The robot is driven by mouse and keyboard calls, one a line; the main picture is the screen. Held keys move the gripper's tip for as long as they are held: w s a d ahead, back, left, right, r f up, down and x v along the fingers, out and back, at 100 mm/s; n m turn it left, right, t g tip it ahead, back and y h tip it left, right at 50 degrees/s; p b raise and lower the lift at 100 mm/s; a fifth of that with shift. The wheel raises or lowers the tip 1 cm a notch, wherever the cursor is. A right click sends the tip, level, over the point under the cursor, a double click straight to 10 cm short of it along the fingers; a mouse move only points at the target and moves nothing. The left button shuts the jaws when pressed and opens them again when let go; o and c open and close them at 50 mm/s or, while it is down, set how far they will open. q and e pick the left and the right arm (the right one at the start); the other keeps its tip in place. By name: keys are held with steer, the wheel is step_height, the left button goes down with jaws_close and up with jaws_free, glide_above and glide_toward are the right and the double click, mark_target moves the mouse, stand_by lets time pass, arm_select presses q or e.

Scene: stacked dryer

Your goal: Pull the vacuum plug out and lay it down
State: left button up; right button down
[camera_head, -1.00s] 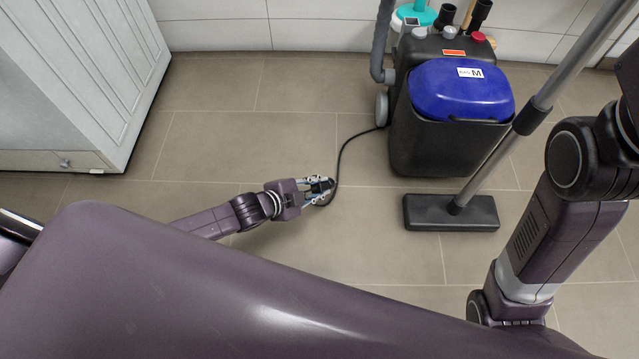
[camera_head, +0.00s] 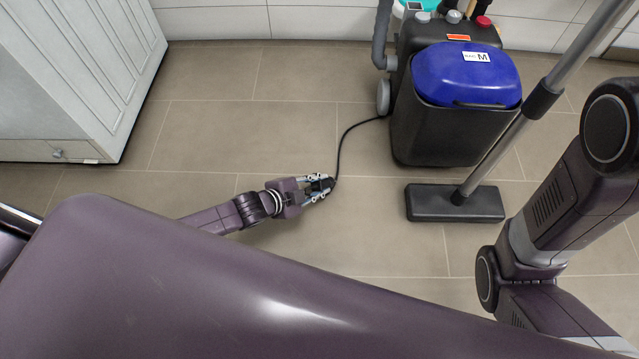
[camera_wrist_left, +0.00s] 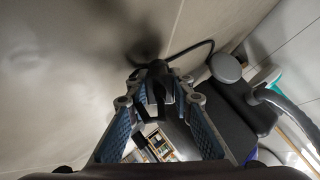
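The black vacuum plug (camera_head: 325,184) is between the fingertips of my left gripper (camera_head: 318,187), close to the tiled floor. In the left wrist view the dark plug (camera_wrist_left: 158,72) sits between the two blue-padded fingers of my left gripper (camera_wrist_left: 158,84), which close in on it from both sides. A dark shadow lies on the floor beside it. The black cord (camera_head: 342,145) runs from the plug in a curve to the vacuum (camera_head: 440,135). My right arm shows at the right of the head view; its gripper is outside the picture.
The vacuum has a blue lid (camera_head: 465,75) and a grey hose (camera_head: 380,40). Its floor head (camera_head: 455,204) rests on the tiles to the right of my left gripper. A white cabinet (camera_head: 70,75) stands at the left. The floor (camera_head: 240,125) between cabinet and vacuum is bare.

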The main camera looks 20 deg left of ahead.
arm_select(q)
steer(key=o, duration=0.4)
steer(key=shift+o, duration=0.2)
steer(key=v, duration=1.2)
